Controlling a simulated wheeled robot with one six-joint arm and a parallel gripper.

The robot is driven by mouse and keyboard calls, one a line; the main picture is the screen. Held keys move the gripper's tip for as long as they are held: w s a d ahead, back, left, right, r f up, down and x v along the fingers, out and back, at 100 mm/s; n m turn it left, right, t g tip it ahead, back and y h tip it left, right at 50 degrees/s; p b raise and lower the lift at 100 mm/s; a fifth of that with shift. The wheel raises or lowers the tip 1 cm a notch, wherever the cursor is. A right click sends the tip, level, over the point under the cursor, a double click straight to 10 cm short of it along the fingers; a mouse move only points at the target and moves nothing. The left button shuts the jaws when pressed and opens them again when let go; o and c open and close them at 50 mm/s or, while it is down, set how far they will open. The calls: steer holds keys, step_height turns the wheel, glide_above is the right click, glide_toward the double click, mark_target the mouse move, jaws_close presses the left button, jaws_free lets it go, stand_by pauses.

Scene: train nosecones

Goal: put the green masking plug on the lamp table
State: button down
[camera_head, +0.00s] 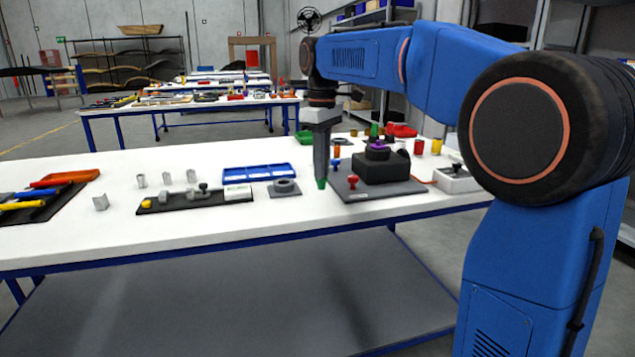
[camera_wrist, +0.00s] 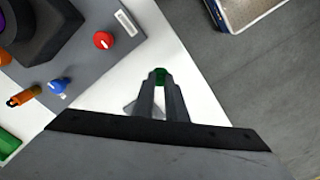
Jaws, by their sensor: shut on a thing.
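My gripper (camera_head: 321,178) points straight down above the near white worktable (camera_head: 90,225). It is shut on the green masking plug (camera_head: 321,184), whose green end shows just below the fingertips. In the wrist view the plug (camera_wrist: 160,76) sits between the two dark fingers (camera_wrist: 160,92), over white tabletop beside a dark plate. The fingers hide most of the plug. The plug appears a little above the tabletop, though the gap is hard to judge. I cannot tell which table is the lamp table; no lamp is clear.
Right of my gripper, a grey plate (camera_head: 350,195) carries a black block (camera_head: 381,168) with a purple top and red and blue knobs. A blue tray (camera_head: 258,173) and a black strip of parts (camera_head: 170,207) lie left. Other tables (camera_head: 190,104) stand behind. Bare tabletop lies along the front.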

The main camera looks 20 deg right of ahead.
mark_target(322, 182)
steer(key=shift+f, duration=2.3)
steer(key=shift+f, duration=0.1)
steer(key=c, duration=1.8)
jaws_free()
step_height(322, 182, up, 12)
steer(key=shift+r, duration=0.15)
steer(key=s+d+f+m+t, duration=0.1)
steer(key=s+d+f+m, duration=0.1)
steer(key=s+f, duration=0.7)
steer(key=s+d+f+m+t, duration=0.2)
steer(key=s+f+m, duration=0.2)
steer(key=s+f, duration=0.6)
steer(key=s+d+f+m+t, duration=0.1)
steer(key=s+d+f+m, duration=0.2)
steer(key=s+f, duration=0.6)
steer(key=s, duration=0.5)
steer(key=shift+f+t, duration=0.35)
steer(key=shift+t, duration=0.05)
